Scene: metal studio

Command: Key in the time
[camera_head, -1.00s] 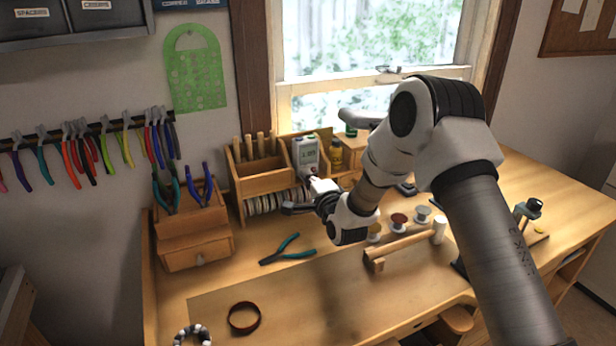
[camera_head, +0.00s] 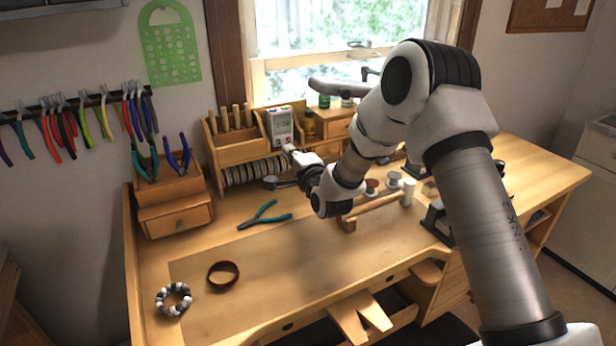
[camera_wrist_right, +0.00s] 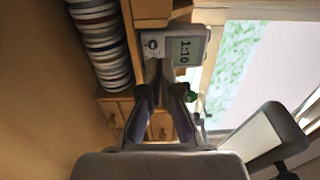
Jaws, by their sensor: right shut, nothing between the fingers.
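A small pale timer (camera_head: 281,124) with a grey display stands upright at the back of the bench, in the wooden organizer. In the wrist view the timer (camera_wrist_right: 186,34) appears sideways, its display seeming to read 1:10, with a round button area beside it. My right gripper (camera_head: 289,149) is shut and empty, its tips at the lower front of the timer. In the wrist view the right gripper's fingertips (camera_wrist_right: 161,76) are close together just below the timer's face. I cannot tell whether they touch a button. My left gripper is not in view.
The wooden organizer (camera_head: 240,153) holds several spools and tool handles left of the timer. A small bottle (camera_head: 309,126) stands right of it.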

